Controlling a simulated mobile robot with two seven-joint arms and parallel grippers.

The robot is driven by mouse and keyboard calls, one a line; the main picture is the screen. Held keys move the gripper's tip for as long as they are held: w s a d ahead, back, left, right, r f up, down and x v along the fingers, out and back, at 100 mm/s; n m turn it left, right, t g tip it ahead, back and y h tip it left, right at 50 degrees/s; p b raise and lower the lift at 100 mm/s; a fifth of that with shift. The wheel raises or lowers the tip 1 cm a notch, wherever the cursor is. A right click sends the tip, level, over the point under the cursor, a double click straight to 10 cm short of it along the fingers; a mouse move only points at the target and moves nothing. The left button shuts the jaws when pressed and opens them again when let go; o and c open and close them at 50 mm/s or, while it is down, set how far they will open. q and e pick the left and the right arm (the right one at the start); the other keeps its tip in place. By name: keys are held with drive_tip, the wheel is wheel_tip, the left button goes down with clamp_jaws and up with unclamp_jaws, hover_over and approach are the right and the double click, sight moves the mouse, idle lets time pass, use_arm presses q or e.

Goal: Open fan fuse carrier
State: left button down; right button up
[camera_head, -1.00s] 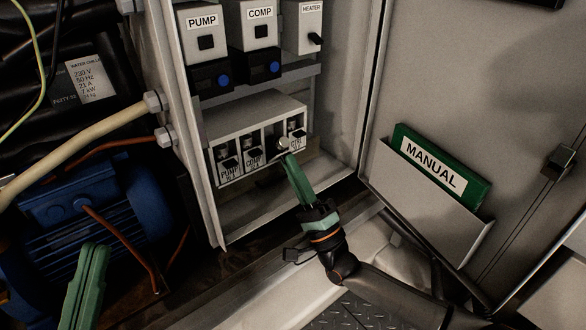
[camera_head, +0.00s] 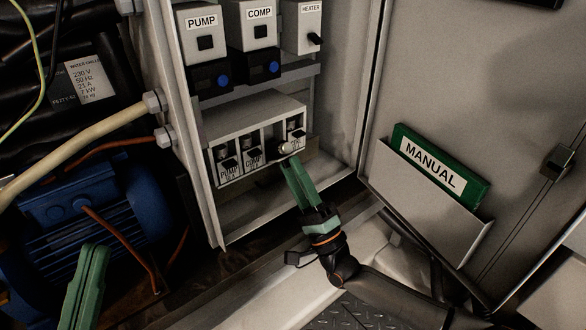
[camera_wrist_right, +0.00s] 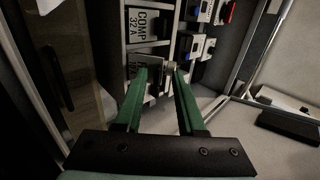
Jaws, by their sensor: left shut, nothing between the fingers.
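The grey fuse block (camera_head: 255,118) sits low in the open cabinet, with a row of carriers. The PUMP carrier (camera_head: 229,166) and COMP carrier (camera_head: 253,158) show black handles. The third carrier (camera_head: 296,128) is at the right end; its label is partly covered and I cannot read a FAN label. My right gripper (camera_head: 289,160) has its fingertips just below it, beside a small round pale knob (camera_head: 284,148). In the right wrist view the green fingers (camera_wrist_right: 160,73) are apart; contact is unclear. My left gripper (camera_head: 97,248) is shut and empty at lower left.
PUMP (camera_head: 202,22), COMP (camera_head: 260,14) and HEATER (camera_head: 311,7) units sit above the fuse block. The door at right carries a pocket (camera_head: 425,205) with a green manual (camera_head: 440,165). A blue motor (camera_head: 75,210) and pipes lie left.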

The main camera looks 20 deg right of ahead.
use_arm(q)
drive_tip(key=shift+r+p, duration=0.5)
drive_tip(key=shift+r, duration=0.2)
use_arm(e)
drive_tip(key=v, duration=1.2)
drive_tip(key=shift+o, duration=0.2)
drive_tip(key=shift+r, duration=0.1)
